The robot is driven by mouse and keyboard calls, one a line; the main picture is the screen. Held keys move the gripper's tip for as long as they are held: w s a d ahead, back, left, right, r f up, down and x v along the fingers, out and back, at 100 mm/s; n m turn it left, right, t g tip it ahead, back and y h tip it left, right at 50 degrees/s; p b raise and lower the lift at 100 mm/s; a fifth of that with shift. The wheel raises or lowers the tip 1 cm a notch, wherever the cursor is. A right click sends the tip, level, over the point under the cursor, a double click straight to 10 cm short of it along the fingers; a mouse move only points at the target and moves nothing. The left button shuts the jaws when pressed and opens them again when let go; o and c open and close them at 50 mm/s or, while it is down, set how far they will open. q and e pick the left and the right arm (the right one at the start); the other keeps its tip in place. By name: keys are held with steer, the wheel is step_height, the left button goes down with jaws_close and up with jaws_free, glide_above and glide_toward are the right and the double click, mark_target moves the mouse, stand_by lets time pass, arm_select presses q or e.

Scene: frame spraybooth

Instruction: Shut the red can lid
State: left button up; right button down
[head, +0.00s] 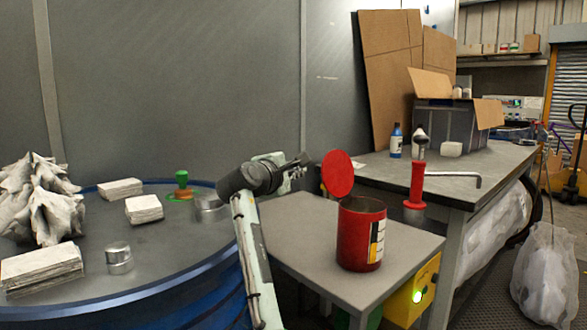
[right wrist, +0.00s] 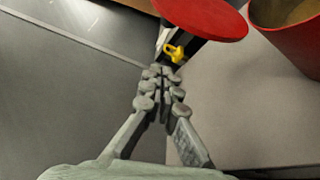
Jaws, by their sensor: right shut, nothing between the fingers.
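The red can (head: 358,240) stands upright on the small grey table, with a label on its right side. Its red lid (head: 338,174) stands raised at the can's left rear rim, so the can's mouth is open. My right gripper (head: 304,162) is just left of the lid, with its fingers shut and empty. In the right wrist view the shut fingertips (right wrist: 161,72) point toward the lid (right wrist: 208,14), with the open can (right wrist: 295,38) at the upper right. Whether the fingers touch the lid is unclear. My left gripper is not in view.
A red-handled tool (head: 417,185) stands behind the can. The small table (head: 302,215) has bare room left of the can. A larger bench (head: 460,165) holds bottles and a box. A blue-rimmed round table (head: 170,245) holds white blocks and small tins.

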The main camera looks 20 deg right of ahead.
mark_target(334, 174)
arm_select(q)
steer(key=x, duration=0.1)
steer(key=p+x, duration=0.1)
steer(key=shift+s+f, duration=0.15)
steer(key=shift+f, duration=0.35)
arm_select(e)
steer(key=d, duration=0.5)
steer(key=shift+d+r, duration=0.1)
steer(key=shift+r, duration=0.1)
steer(key=shift+d, duration=0.1)
